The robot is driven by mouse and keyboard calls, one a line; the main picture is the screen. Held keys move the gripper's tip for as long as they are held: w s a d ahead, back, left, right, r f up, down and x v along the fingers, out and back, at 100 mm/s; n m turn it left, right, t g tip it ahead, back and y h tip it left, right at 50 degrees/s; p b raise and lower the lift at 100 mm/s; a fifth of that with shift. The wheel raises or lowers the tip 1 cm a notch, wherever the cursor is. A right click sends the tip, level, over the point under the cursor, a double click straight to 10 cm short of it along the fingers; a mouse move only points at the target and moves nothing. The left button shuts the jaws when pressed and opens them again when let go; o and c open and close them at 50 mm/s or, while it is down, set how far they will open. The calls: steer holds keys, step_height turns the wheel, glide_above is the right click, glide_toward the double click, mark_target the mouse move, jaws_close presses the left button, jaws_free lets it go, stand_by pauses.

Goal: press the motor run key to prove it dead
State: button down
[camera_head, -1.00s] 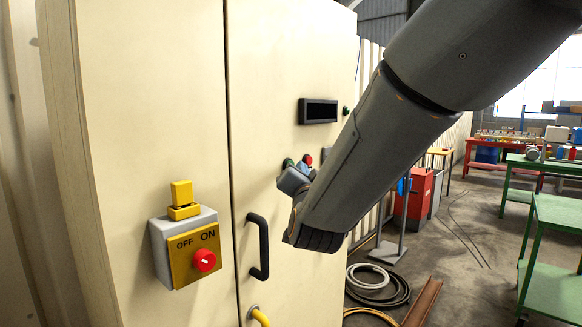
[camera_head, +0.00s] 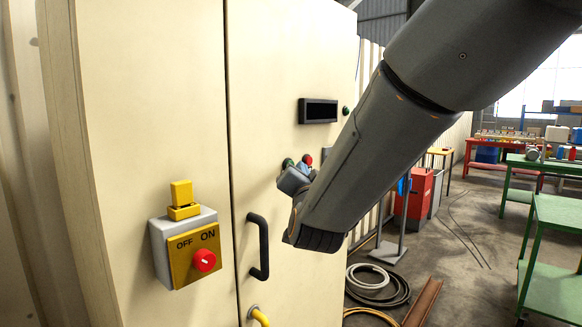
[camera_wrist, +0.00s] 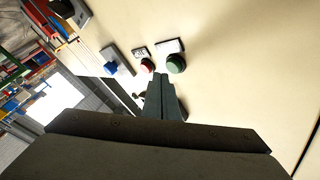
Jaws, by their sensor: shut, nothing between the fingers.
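A round green key (camera_head: 288,163) and a round red key (camera_head: 307,160) sit on the cream cabinet door. In the wrist view the green key (camera_wrist: 176,65) and the red key (camera_wrist: 147,65) have small label plates above them, too small to read surely. I cannot tell which is named motor run. My gripper (camera_head: 291,180) is shut and empty, just below the two keys. In the wrist view its fingertips (camera_wrist: 160,79) lie close below and between the keys. I cannot tell whether they touch anything. My forearm hides part of the door.
A black door handle (camera_head: 259,246) and dark display (camera_head: 318,111) stand out from the door. Coiled hoses (camera_head: 380,286) lie on the floor.

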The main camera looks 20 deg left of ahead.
steer(key=shift+a, duration=0.15)
steer(key=shift+w+a, duration=0.15)
steer(key=shift+a, duration=0.1)
steer(key=shift+w+a+b, duration=0.15)
steer(key=shift+a+b, duration=0.2)
steer(key=shift+a, duration=0.05)
stand_by(0.8)
steer(key=shift+d, duration=0.1)
steer(key=shift+s+d, duration=0.3)
steer(key=shift+d, duration=0.4)
steer(key=d, duration=0.1)
steer(key=s+d+b, duration=0.1)
steer(key=d, duration=0.1)
steer(key=s+d, duration=0.1)
steer(key=shift+d, duration=0.3)
stand_by(0.3)
stand_by(0.6)
